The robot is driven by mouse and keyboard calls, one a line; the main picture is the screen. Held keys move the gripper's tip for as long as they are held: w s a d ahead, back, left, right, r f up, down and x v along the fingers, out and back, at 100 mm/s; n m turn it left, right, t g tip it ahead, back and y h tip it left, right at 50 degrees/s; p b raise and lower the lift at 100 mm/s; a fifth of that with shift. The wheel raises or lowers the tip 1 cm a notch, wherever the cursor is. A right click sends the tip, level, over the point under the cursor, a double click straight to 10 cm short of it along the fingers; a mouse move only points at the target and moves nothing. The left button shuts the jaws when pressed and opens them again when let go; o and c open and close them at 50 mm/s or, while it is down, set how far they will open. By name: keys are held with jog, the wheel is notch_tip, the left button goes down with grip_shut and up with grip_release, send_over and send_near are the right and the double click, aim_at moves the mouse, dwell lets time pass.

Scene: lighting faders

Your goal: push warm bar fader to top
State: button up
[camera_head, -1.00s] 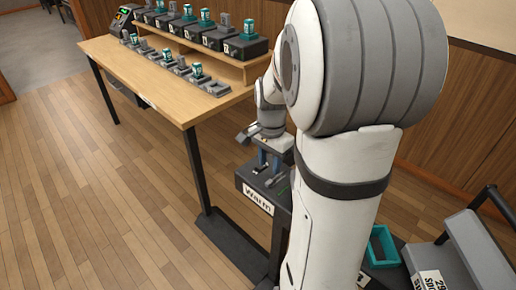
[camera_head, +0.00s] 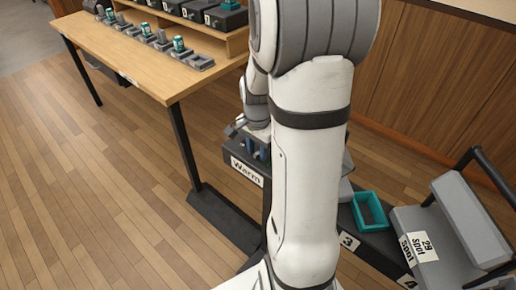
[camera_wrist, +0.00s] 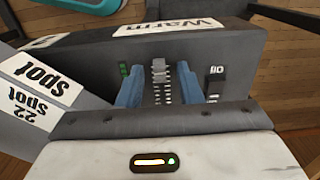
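The warm fader box (camera_head: 225,152) is dark grey, with a white "Warm" label (camera_head: 247,171) on its front; the label also shows in the wrist view (camera_wrist: 168,27). In the wrist view, a small grey fader knob (camera_wrist: 159,68) sits on a slot with pale tick marks (camera_wrist: 163,95), at the slot end nearer the label. My gripper (camera_wrist: 159,84) is open, its two blue fingers standing on either side of the knob and slot, with visible gaps to the knob. In the head view, my arm hides most of the box top, and my gripper (camera_head: 258,152) is partly seen there.
A teal tray (camera_head: 370,211) and grey "spot" boxes (camera_head: 425,250) are at right. The floor at left is clear.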

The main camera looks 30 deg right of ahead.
grip_shut()
dwell(0.4)
